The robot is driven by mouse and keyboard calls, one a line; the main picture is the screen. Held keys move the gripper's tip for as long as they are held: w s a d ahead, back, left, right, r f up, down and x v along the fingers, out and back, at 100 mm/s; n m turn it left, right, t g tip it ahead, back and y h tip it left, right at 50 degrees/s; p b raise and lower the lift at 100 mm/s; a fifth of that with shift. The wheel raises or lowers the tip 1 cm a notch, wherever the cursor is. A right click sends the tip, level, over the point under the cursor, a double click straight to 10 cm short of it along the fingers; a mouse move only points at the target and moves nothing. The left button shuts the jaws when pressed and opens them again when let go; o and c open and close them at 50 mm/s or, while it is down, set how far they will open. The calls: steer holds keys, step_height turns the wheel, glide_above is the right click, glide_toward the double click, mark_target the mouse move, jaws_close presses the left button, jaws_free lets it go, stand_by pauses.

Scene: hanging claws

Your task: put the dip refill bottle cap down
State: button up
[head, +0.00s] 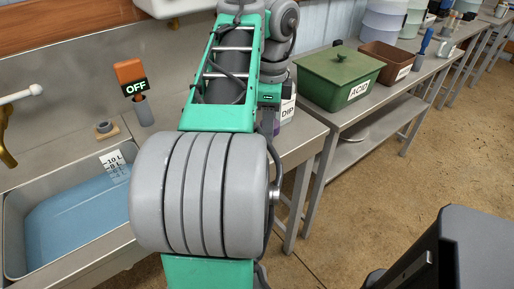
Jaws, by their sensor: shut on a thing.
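The dip refill bottle (288,108), white with a DIP label, stands on the bench just right of my arm and is partly covered by it. My gripper (269,124) points down beside the bottle, at its left in the picture. Only a dark sliver of it shows past my green forearm. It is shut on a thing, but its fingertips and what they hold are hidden. The bottle cap itself cannot be seen.
A sink with blue liquid (75,215) is at left. An OFF switch block (131,77) and a small ring on a wooden block (104,129) stand behind it. A green ACID bin (340,76) and brown bin (387,60) stand on the right bench (345,118).

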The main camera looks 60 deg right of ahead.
steer(key=w+f, duration=0.1)
steer(key=d+f+b, duration=0.1)
steer(key=w+f+b, duration=0.1)
steer(key=f, duration=0.1)
steer(key=shift+w+d, duration=0.15)
steer(key=shift+w, duration=0.15)
steer(key=f+b, duration=0.2)
steer(key=f, duration=0.1)
steer(key=shift+w+d+f+b, duration=0.15)
steer(key=shift+w+b, duration=0.05)
steer(key=shift+b, duration=0.15)
steer(key=shift+f, duration=0.25)
steer(key=o, duration=1.4)
steer(key=shift+r, duration=0.1)
steer(key=shift+c, duration=0.2)
step_height(320, 180, up, 12)
steer(key=p, duration=1.1)
steer(key=shift+r, duration=0.25)
